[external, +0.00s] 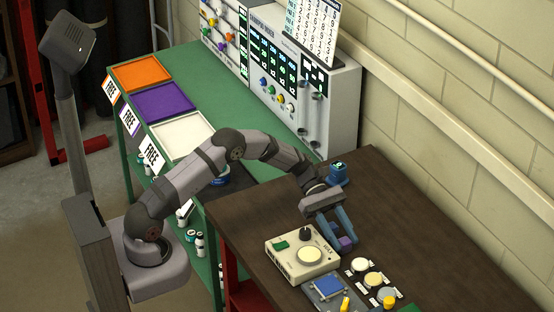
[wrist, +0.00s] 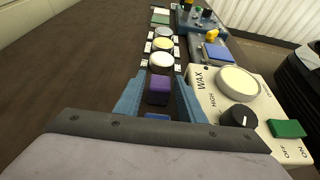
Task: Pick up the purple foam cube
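The purple foam cube (external: 346,243) is on the dark brown bench, just right of the cream wax unit. In the wrist view the cube (wrist: 158,86) lies between the two blue fingers of my gripper (wrist: 161,78), with a narrow gap visible on each side. My gripper (external: 345,238) points down at the cube in the external view and is open around it. Whether the cube's underside rests on the bench is hard to see.
The wax unit (external: 288,262) with its black knob stands close beside the fingers. Several round pads (external: 373,279) lie just beyond the cube. A blue item (external: 338,172) is behind the arm. Orange, purple and white trays (external: 165,103) sit on the green bench.

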